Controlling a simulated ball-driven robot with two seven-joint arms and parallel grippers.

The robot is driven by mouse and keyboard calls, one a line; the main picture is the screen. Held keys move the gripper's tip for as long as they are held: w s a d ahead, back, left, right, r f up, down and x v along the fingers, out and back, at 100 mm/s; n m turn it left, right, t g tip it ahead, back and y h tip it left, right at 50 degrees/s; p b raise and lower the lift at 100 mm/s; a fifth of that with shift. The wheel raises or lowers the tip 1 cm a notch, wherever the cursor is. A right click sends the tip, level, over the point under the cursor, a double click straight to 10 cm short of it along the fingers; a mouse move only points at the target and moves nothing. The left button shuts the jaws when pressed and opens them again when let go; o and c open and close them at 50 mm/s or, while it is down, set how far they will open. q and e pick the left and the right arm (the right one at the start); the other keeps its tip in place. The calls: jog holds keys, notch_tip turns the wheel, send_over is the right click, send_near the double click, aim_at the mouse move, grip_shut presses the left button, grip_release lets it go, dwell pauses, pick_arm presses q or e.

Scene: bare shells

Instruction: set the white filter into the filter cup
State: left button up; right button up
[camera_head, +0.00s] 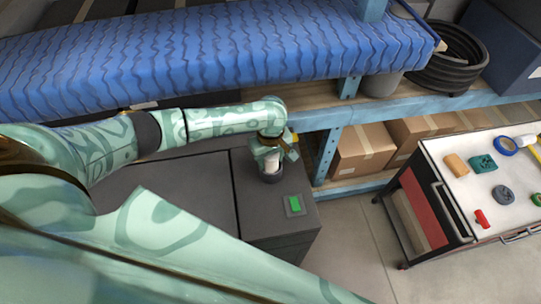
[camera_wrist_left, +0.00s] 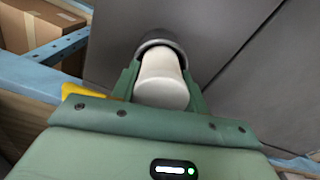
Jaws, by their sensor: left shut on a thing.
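The white filter (camera_wrist_left: 163,82) is a pale cylinder held between the fingers of my left gripper (camera_wrist_left: 160,88). In the head view the left gripper (camera_head: 271,158) points down over the dark cabinet, with the white filter (camera_head: 272,163) showing between its fingers. The filter cup (camera_wrist_left: 163,45) is a dark grey round cup just beyond the filter in the wrist view. In the head view the cup (camera_head: 271,178) sits on the cabinet top under the filter. The filter's far end is at the cup's mouth; I cannot tell how deep it sits. My right gripper is not in view.
The dark cabinet (camera_head: 250,214) has a green switch plate (camera_head: 294,204) near the cup. A blue shelf frame (camera_head: 327,150) with cardboard boxes (camera_head: 362,148) stands behind. A white-topped cart (camera_head: 500,215) with several small items is at right. Open floor lies between cabinet and cart.

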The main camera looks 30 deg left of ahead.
pick_arm(q)
jog(key=shift+f, duration=0.1)
dwell(0.3)
jog(key=o, duration=1.7)
jog(key=shift+r+p, duration=1.55)
jog(key=shift+p, duration=1.2)
